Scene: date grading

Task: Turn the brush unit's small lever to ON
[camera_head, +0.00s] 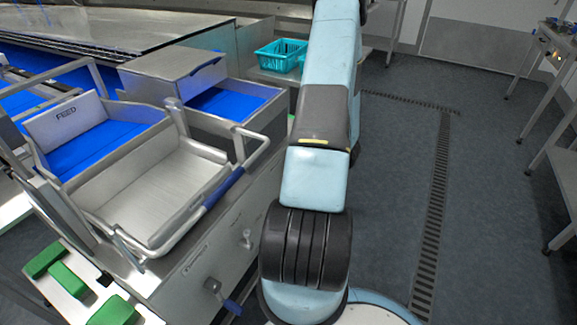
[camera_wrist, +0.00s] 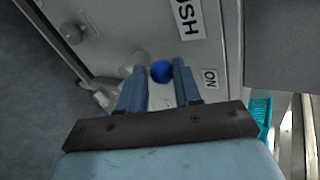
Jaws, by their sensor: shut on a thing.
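The small lever's round blue knob (camera_wrist: 161,72) shows in the wrist view, in front of a grey metal panel. My gripper (camera_wrist: 159,66) is shut on this knob, one blue finger on each side. A white ON label (camera_wrist: 210,78) is on the panel, just right of the right finger. A larger sign ending in "USH" (camera_wrist: 188,18) is above the knob. The lever's shaft and pivot are not clear, so I cannot tell its exact angle. In the head view, my arm hides the gripper and this lever.
A metal tray (camera_head: 160,190) with a tubular handle is above. A teal basket (camera_head: 281,55) stands behind. Open floor (camera_head: 400,170) is to the right; a metal table (camera_head: 560,45) stands beyond.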

